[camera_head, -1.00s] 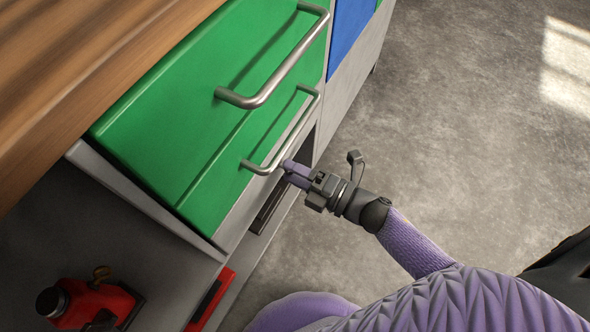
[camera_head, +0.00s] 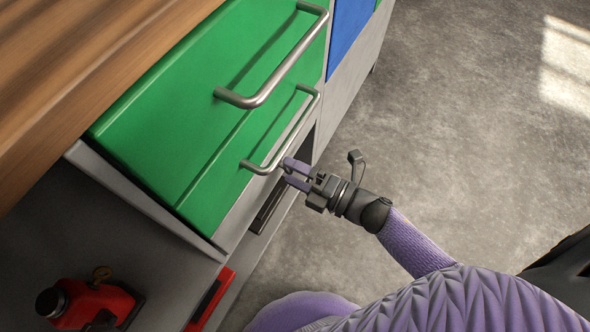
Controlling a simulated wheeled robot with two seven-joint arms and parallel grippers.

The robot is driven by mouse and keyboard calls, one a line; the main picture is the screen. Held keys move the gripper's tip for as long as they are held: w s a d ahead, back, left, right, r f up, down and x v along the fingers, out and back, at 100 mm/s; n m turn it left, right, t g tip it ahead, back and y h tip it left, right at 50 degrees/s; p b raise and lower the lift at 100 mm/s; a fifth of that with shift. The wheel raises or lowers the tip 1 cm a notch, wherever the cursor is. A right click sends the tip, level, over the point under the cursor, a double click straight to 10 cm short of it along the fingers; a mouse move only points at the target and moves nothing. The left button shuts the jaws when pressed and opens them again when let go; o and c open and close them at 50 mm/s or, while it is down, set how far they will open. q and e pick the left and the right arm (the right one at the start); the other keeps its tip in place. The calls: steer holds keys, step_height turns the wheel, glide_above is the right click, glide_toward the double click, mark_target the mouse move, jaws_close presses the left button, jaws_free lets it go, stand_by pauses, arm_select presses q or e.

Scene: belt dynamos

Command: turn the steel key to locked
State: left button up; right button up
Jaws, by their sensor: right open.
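My right gripper (camera_head: 288,172) is open, with its two purple fingers spread apart. Its fingertips are at the lower edge of the green drawer cabinet (camera_head: 185,130), just right of the lower handle's near end. I cannot make out a steel key there; it may be too small or hidden by the fingers. My left gripper is not in view.
Two metal bar handles, the upper (camera_head: 290,62) and the lower (camera_head: 300,130), stick out from the green fronts. A red object with a black cap and a brass-coloured piece (camera_head: 92,303) stands at lower left. The grey floor (camera_head: 455,130) is clear on the right.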

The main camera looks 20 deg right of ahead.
steer(key=p+v, duration=0.1)
steer(key=v, duration=0.2)
steer(key=shift+s+d+r, duration=0.2)
steer(key=shift+d, duration=0.05)
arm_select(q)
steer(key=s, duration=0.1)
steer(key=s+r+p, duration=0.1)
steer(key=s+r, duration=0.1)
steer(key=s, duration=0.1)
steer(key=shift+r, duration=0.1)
arm_select(e)
glide_toward(293, 172)
steer(key=shift+s+d, duration=0.1)
steer(key=shift+s, duration=0.15)
